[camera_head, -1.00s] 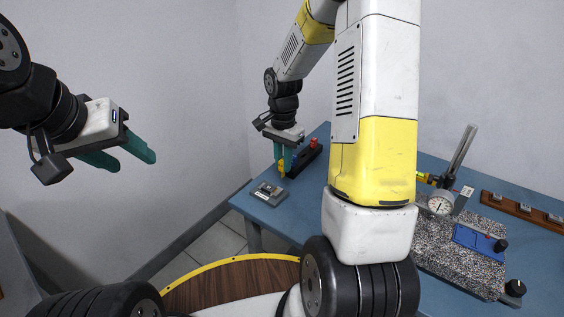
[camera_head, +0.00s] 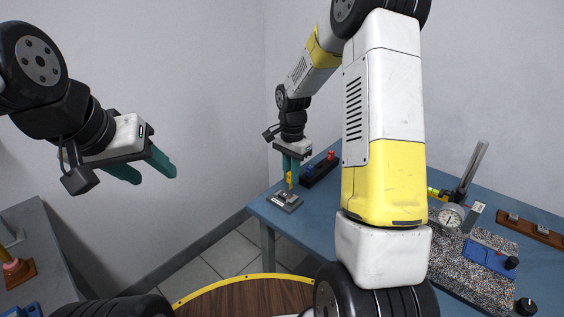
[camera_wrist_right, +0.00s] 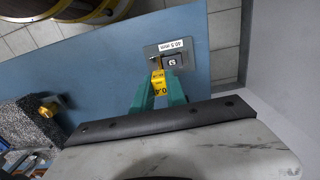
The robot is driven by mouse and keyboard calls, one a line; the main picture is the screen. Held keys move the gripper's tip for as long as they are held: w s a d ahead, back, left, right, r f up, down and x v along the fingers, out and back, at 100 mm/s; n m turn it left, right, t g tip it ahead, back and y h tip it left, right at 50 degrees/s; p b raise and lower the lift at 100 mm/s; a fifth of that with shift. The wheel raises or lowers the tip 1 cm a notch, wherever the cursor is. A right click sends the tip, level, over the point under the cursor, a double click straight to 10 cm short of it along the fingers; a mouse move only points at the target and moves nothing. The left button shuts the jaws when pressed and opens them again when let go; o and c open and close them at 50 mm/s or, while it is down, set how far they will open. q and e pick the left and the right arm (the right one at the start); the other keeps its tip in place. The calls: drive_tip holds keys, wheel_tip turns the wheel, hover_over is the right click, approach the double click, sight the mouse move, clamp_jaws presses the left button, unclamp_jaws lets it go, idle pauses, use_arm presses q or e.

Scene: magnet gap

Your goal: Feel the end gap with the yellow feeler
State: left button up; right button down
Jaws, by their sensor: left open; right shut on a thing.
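My right gripper (camera_head: 291,170) is shut on the yellow feeler (camera_head: 290,180), which points down at the near edge of a small grey plate (camera_head: 276,202). In the right wrist view the feeler (camera_wrist_right: 158,84) is marked 0.4 and sits between the green fingers (camera_wrist_right: 158,95). Its tip is beside a small dark block (camera_wrist_right: 172,60) on the grey plate (camera_wrist_right: 198,55), which carries a white label. I cannot tell whether the tip touches or enters a gap. My left gripper (camera_head: 148,172) is open and empty, in the air at the left.
A speckled stone block (camera_head: 452,262) with a dial gauge (camera_head: 451,215) and a blue fixture (camera_head: 488,254) is at the right. A grey bench (camera_head: 45,220) is at the left.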

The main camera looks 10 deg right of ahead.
sight(291, 187)
drive_tip(key=shift+f, duration=1.7)
drive_tip(key=shift+f, duration=0.95)
idle(1.4)
idle(0.8)
drive_tip(key=shift+r, duration=2.55)
